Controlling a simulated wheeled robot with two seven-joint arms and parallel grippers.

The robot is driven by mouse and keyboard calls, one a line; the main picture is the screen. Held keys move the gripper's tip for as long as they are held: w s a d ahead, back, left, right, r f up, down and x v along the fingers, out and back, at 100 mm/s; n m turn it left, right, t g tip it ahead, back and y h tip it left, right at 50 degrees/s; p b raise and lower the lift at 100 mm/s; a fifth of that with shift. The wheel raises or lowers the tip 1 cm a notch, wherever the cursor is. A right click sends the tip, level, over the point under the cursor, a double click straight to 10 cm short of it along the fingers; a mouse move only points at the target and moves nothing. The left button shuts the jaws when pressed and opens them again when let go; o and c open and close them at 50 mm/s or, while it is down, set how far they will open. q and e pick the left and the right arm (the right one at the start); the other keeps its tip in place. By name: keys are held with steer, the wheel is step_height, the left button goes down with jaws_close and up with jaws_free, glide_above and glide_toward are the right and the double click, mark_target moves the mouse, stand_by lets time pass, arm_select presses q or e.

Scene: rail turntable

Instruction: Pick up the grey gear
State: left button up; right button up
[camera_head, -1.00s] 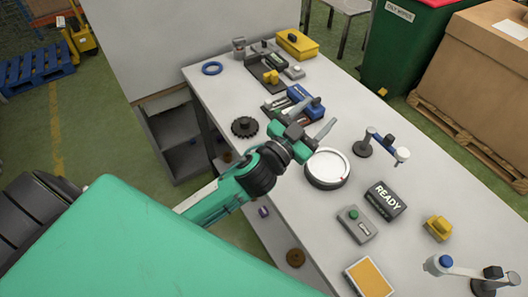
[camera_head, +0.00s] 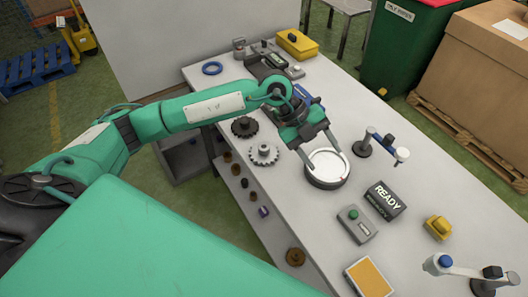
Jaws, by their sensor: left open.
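The grey gear (camera_head: 264,153) lies flat near the left edge of the table, fully in view. A black gear (camera_head: 244,127) lies just behind it. My left gripper (camera_head: 324,161) is open and points down over the white round turntable (camera_head: 326,170), to the right of the grey gear. Its two fingers are spread and nothing shows between them. Whether the fingertips touch the turntable cannot be told. My right gripper is not in view.
A sign reading READY (camera_head: 385,200), a grey box with a green button (camera_head: 355,225) and a yellow block (camera_head: 438,227) stand on the table (camera_head: 430,270). A blue-topped post (camera_head: 372,145) stands right of the turntable.

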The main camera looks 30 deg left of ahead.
arm_select(q)
steer(key=w+a+f+n+y, duration=0.1)
steer(key=w+a+n+y, duration=0.15)
steer(key=a+y, duration=0.45)
steer(key=n+y, duration=0.2)
glide_above(264, 146)
steer(key=shift+m+t, duration=0.25)
steer(key=shift+t, duration=0.05)
steer(key=f+p, duration=0.1)
steer(key=f, duration=0.2)
steer(key=f+p, duration=0.1)
steer(key=f, duration=0.3)
steer(key=shift+s+d+f+p, duration=0.1)
steer(key=shift+s+d+p, duration=0.1)
steer(key=shift+p, duration=0.15)
steer(key=f+p, duration=0.1)
steer(key=f, duration=0.1)
steer(key=f+p, duration=0.2)
steer(key=shift+w+a+f, duration=0.1)
steer(key=shift+a+f, duration=0.1)
steer(key=shift+f, duration=0.5)
jaws_close()
